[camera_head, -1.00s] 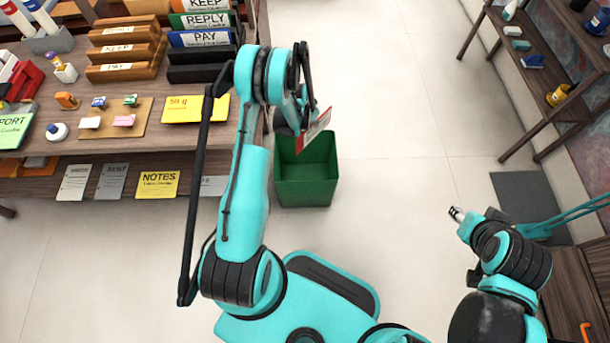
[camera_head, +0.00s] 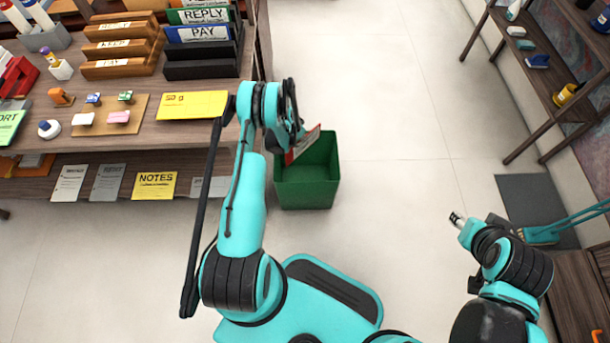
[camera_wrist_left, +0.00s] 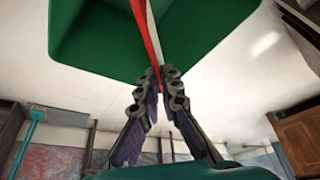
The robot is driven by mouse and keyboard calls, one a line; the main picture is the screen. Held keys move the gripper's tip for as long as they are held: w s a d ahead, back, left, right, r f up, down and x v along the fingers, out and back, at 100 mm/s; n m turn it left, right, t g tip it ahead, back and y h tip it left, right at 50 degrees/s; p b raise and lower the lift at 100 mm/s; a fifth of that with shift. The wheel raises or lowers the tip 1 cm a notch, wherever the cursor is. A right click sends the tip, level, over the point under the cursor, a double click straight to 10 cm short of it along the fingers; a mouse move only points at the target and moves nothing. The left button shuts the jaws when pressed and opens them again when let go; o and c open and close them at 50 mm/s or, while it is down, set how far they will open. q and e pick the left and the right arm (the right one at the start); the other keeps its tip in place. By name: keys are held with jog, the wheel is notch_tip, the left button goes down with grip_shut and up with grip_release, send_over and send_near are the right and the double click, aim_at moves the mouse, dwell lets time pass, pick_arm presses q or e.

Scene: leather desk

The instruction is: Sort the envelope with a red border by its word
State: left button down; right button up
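The envelope with a red border (camera_head: 304,146) is held at the top of the green bin (camera_head: 307,190), over its left part. My left gripper (camera_head: 289,140) is at the bin's left rim. In the left wrist view the left gripper (camera_wrist_left: 161,80) is shut on the envelope (camera_wrist_left: 146,38), which shows edge-on as a red strip against the green bin (camera_wrist_left: 95,38). The word on the envelope cannot be read. My right gripper (camera_head: 457,219) is far to the right, away from the desk; its fingers are too small to judge.
The desk (camera_head: 150,135) at left carries wooden racks labelled KEEP, and a sorter with a green REPLY slot (camera_head: 205,15) and a blue PAY slot (camera_head: 203,35). A yellow card (camera_head: 192,105) lies near the edge. A shelf (camera_head: 545,75) stands at right. The middle floor is clear.

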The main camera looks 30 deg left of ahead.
pick_arm(q)
jog(key=shift+f, duration=0.25)
jog(key=c, duration=1.6)
grip_release()
jog(key=shift+c, duration=0.2)
jog(key=shift+r, duration=0.1)
jog(key=v, duration=1.1)
jog(key=shift+s+r, duration=0.25)
jog(key=shift+r, duration=0.1)
